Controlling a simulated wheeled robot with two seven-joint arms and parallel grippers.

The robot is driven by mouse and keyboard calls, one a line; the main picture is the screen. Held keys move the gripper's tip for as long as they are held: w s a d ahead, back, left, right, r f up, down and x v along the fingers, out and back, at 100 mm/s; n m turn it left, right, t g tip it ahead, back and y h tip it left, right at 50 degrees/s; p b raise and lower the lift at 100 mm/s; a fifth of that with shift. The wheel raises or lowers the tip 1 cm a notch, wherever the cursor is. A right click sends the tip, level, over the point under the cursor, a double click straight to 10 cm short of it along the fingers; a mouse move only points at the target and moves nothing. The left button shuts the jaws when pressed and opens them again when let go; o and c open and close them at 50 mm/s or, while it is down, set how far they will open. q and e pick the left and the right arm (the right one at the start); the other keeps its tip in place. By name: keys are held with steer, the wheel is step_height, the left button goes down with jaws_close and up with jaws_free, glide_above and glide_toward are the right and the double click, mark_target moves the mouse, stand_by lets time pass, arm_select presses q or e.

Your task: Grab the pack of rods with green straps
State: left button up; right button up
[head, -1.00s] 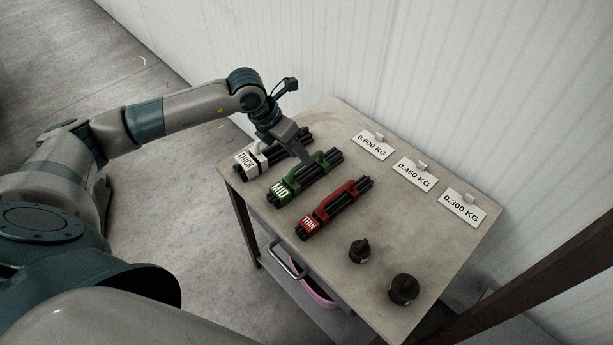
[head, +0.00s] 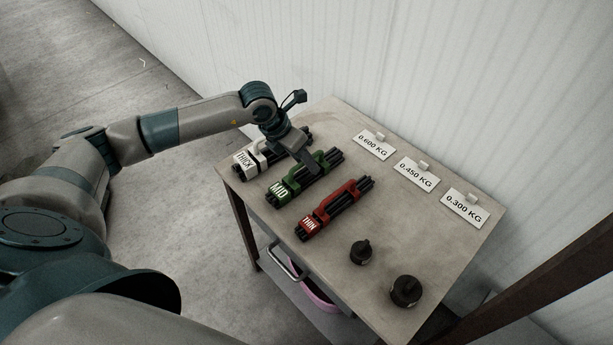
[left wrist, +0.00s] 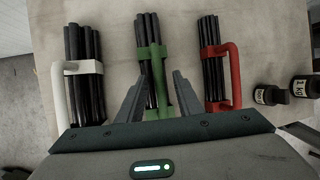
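The pack of dark rods with green straps (head: 283,190), labelled MID, lies on the table between the white-strapped and red-strapped packs. In the left wrist view the green pack (left wrist: 150,45) has a green handle and strap running toward the gripper. My left gripper (head: 312,166) is above the green pack, and its body hides part of the pack. In the left wrist view the left gripper's two fingers (left wrist: 158,85) are apart, one on each side of the green handle, with gaps visible. Whether they are down at handle height is unclear. My right gripper is not in view.
The white-strapped THICK pack (head: 245,165) lies to the left and the red-strapped THIN pack (head: 309,226) to the right. Two black weights (head: 405,290) stand near the table's front right. Weight cards, including 0.450 KG (head: 416,174), stand along the back. The table's (head: 400,225) middle right is clear.

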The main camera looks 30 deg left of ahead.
arm_select(q)
steer(key=shift+f, duration=0.15)
steer(key=shift+c, duration=0.4)
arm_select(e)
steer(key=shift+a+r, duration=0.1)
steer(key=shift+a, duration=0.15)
arm_select(q)
jaws_close()
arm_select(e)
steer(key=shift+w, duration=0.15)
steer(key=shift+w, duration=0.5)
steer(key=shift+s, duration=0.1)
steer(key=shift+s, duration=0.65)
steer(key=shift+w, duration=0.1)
